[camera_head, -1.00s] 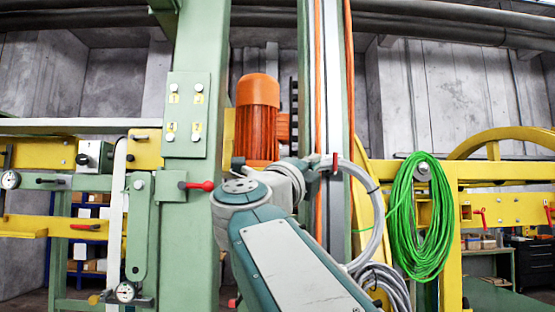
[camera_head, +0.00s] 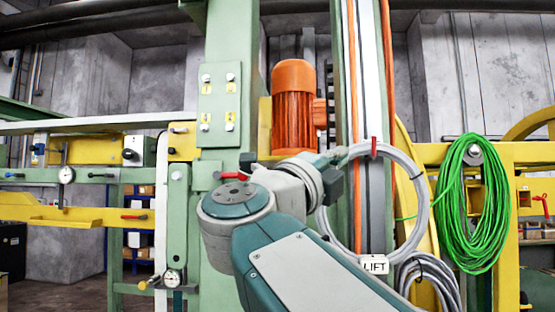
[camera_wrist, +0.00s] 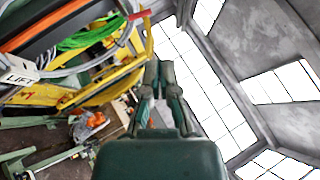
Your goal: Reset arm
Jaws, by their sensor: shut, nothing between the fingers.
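My gripper (camera_wrist: 158,72) shows in the wrist view with its two fingers together and nothing between them. It points up toward bright windows, apart from the yellow machine frame. In the head view my arm is folded at the lower middle, its teal and grey links in front of the green column (camera_head: 217,130). My gripper cannot be made out clearly there.
An orange motor (camera_head: 294,108) stands behind my arm. A grey cable loop (camera_head: 418,178) with a LIFT tag (camera_head: 375,265) hangs close on the arm's right. A green cable coil (camera_head: 474,205) hangs farther right. Yellow beams (camera_head: 60,212) with gauges run left.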

